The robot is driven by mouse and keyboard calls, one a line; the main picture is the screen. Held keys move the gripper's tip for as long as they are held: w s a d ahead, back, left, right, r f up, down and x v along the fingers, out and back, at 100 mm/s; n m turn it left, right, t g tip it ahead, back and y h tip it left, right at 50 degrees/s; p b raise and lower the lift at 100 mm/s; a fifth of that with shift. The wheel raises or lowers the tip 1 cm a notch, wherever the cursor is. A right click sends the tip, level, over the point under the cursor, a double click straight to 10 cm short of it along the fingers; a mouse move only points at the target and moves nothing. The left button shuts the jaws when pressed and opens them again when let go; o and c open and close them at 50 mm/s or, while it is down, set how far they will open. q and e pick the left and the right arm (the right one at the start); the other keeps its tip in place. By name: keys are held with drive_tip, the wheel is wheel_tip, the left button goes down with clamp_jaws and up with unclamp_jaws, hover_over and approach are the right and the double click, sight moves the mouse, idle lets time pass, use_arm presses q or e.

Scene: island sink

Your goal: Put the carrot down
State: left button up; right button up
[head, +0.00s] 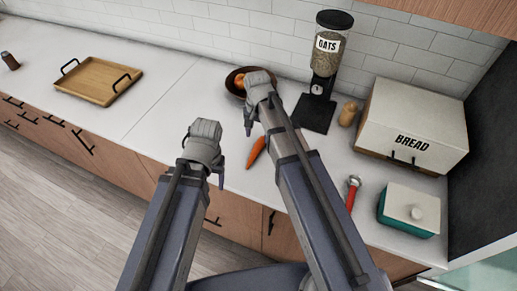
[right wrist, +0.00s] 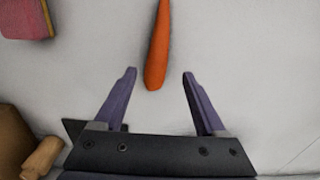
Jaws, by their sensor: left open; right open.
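The orange carrot (head: 256,152) lies on the white counter, just below my right gripper in the head view. In the right wrist view the carrot (right wrist: 157,45) runs out of the top edge, its thick rounded end near the gap between the fingertips. My right gripper (right wrist: 160,73) is open, with a finger on either side and neither touching the carrot. In the head view the right gripper (head: 252,118) is partly hidden by its wrist. My left gripper (head: 208,168) is open and empty over the counter's front edge, left of the carrot.
A brown bowl (head: 232,84) with orange contents stands behind my right wrist. An oats dispenser (head: 325,72), a bread box (head: 413,128), a red-handled tool (head: 351,192) and a teal box (head: 408,209) are on the right. A wooden tray (head: 98,80) lies left. The counter between is clear.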

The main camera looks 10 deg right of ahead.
sight(259, 145)
drive_tip(key=shift+s+d+f+b, duration=0.1)
drive_tip(key=shift+s+f+b, duration=0.05)
drive_tip(key=shift+f+b, duration=1.2)
drive_tip(key=shift+s+d+f+b, duration=0.1)
drive_tip(key=shift+s+f+b, duration=0.05)
drive_tip(key=shift+f+b, duration=1.15)
drive_tip(key=shift+r, duration=0.1)
drive_tip(key=shift+c, duration=0.2)
clamp_jaws()
